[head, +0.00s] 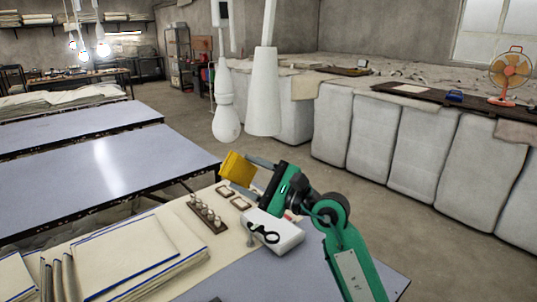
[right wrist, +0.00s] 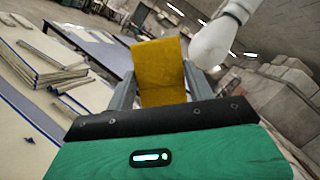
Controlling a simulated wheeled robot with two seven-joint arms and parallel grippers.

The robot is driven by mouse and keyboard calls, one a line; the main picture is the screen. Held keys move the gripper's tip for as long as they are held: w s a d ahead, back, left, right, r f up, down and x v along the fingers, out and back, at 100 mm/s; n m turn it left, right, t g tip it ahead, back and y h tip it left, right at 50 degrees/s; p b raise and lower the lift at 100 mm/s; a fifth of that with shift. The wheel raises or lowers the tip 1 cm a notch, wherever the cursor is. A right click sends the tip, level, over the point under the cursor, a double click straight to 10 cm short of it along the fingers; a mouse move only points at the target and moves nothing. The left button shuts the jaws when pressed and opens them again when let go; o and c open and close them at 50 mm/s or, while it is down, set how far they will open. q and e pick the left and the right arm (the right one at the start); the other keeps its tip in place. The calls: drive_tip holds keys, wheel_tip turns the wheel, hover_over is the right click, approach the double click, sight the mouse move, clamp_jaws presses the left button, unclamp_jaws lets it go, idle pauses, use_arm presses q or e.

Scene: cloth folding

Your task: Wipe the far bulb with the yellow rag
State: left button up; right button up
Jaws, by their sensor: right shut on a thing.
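The yellow rag (head: 236,168) is held in my right gripper (head: 260,170), which is shut on it, above the near table. In the right wrist view the rag (right wrist: 158,65) stands up between the two grey fingers (right wrist: 160,92). A white bulb (head: 226,122) hangs from a ribbed holder above and slightly left of the rag. A white tapered hanging piece (head: 263,92) is beside it on the right and looks nearer. In the right wrist view a white bulb (right wrist: 210,45) is right of the rag, with a gap in the picture. My left gripper is not in view.
The near table holds a rack of small bulbs (head: 206,213), a white box (head: 273,232) and stacked cloth sheets (head: 125,257). Blue-grey tables (head: 90,180) stand at left. Covered white bales (head: 400,140) line the right. Other lit bulbs (head: 102,48) hang far left.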

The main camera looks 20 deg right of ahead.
drive_tip(key=s+d+r+t, duration=0.1)
drive_tip(key=d+r+t, duration=0.1)
drive_tip(key=d+r, duration=0.2)
drive_tip(key=shift+m+h, duration=0.4)
drive_tip(key=w, duration=0.2)
drive_tip(key=w+a, duration=0.1)
drive_tip(key=w, duration=0.1)
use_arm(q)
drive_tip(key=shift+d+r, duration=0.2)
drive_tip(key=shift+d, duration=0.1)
use_arm(e)
drive_tip(key=shift+w+a, duration=0.4)
drive_tip(key=shift+w, duration=0.4)
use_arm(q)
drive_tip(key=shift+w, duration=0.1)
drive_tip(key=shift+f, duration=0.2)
use_arm(e)
drive_tip(key=shift+w+a, duration=0.3)
drive_tip(key=shift+w, duration=0.55)
